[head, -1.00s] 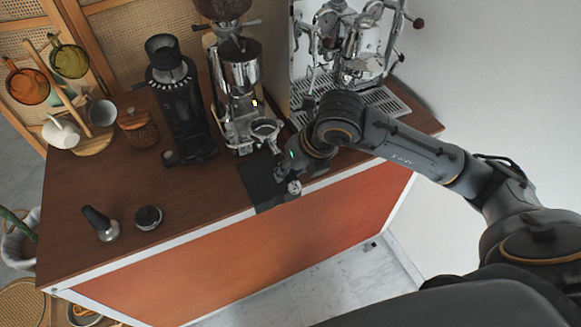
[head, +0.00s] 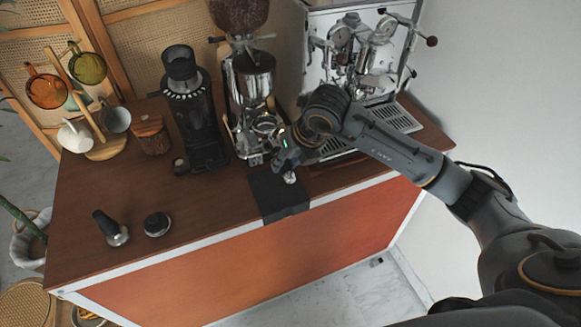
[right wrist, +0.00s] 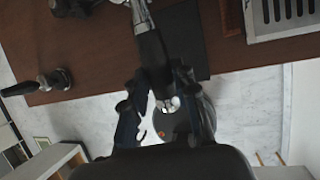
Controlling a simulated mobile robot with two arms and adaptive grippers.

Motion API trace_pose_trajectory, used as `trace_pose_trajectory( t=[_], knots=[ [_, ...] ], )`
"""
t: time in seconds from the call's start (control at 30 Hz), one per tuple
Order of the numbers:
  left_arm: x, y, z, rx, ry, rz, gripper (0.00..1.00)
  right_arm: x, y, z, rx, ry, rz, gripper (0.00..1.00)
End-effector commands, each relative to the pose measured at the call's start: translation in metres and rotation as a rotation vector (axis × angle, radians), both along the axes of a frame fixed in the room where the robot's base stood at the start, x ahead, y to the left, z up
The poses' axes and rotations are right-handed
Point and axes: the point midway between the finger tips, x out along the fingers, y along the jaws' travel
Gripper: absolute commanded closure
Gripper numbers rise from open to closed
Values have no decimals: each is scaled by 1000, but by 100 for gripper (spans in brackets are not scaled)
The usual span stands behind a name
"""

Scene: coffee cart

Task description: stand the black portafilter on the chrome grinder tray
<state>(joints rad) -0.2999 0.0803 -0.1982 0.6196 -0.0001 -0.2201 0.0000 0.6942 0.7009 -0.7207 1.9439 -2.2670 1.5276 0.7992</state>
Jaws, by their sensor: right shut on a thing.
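The portafilter shows its chrome basket (head: 266,126) at the front of the chrome grinder (head: 250,82) in the head view. My right gripper (head: 287,165) is shut on its black handle, which also shows in the right wrist view (right wrist: 153,55) between my fingers (right wrist: 158,92). The basket overlaps the grinder's front, above the chrome tray (head: 252,158) at its base. I cannot tell whether it touches the tray. Part of the handle is hidden by my gripper. My left gripper is not in view.
A black mat (head: 278,194) lies at the counter's front edge below my gripper. A black grinder (head: 196,125) stands left of the chrome one, and an espresso machine (head: 350,60) right.

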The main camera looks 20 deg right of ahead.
Motion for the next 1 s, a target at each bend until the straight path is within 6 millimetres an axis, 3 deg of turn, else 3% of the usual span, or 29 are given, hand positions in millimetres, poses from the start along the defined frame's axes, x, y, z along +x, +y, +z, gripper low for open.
trace_pose_trajectory(
  t=[0.73, 1.0],
  knots=[
    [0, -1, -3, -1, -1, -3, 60, 65, 3, 2, 2, -6, 0, 100],
    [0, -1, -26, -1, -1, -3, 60, 64, 2, -23, 1, -5, 0, 100]
  ],
)
